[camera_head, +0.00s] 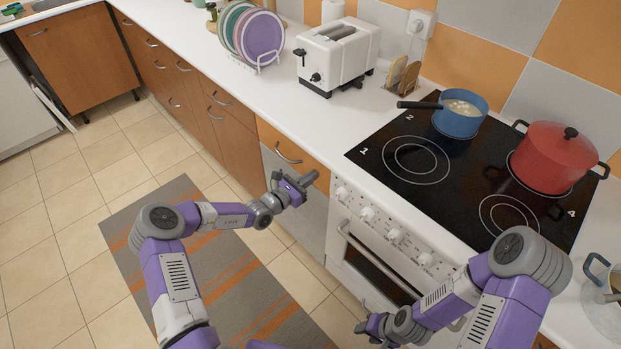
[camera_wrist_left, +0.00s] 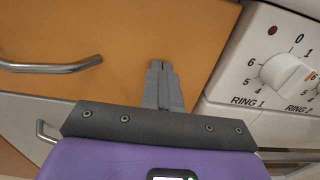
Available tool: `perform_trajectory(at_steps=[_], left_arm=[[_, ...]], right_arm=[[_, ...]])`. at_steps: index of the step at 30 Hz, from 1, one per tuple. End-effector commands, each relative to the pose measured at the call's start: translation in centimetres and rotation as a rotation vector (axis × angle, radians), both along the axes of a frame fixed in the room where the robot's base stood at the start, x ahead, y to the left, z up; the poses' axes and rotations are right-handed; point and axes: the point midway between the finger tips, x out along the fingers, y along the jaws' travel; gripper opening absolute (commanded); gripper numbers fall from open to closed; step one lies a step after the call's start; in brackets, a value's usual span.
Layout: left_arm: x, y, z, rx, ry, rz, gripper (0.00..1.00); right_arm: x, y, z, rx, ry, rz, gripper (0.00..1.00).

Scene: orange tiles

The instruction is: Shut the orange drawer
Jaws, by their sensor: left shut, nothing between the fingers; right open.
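The orange drawer (camera_head: 291,143) is under the white counter, just left of the stove, with a curved metal handle (camera_head: 287,153). Its front fills much of the left wrist view (camera_wrist_left: 110,45), with the handle (camera_wrist_left: 50,67) at the left. My left gripper (camera_head: 313,177) is shut and empty, at the lower right part of the drawer front. In the left wrist view its fingertips (camera_wrist_left: 161,64) lie over the orange panel, right of the handle. I cannot tell whether they touch it, and I see no clear gap behind the front. My right gripper (camera_head: 369,327) is open, low before the oven.
The white stove's knobs (camera_head: 368,213) are close to the right of my left gripper. The oven handle (camera_head: 380,262) sticks out below them. A blue pan (camera_head: 460,122) and red pot (camera_head: 552,160) stand on the cooktop. Floor with a striped rug (camera_head: 225,262) is left.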

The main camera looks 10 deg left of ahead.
Motion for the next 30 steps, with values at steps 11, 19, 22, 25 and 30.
perform_trajectory(at_steps=[11, 19, 22, 25, 30], left_arm=[[-1.8, 1.3, 0.8, -0.002, -0.006, -0.010, 0.00], [-7.0, 4.6, 0.5, 0.000, -0.004, -0.016, 0.00], [-8.5, 5.6, 0.5, -0.001, -0.004, -0.017, 0.00], [-9.6, 6.3, 0.4, -0.001, -0.005, -0.017, 0.00], [-10.4, 6.8, 0.3, -0.001, -0.005, -0.018, 0.00]], right_arm=[[0.0, 0.0, 2.3, 0.000, 0.000, 0.000, 0.45], [0.0, 0.0, 4.0, 0.000, 0.000, 0.000, 0.45], [0.0, 0.0, 4.3, 0.000, 0.000, 0.000, 0.45], [0.0, 0.0, 4.5, 0.000, 0.000, 0.000, 0.45], [0.0, 0.0, 4.7, 0.000, 0.000, 0.000, 0.45]])
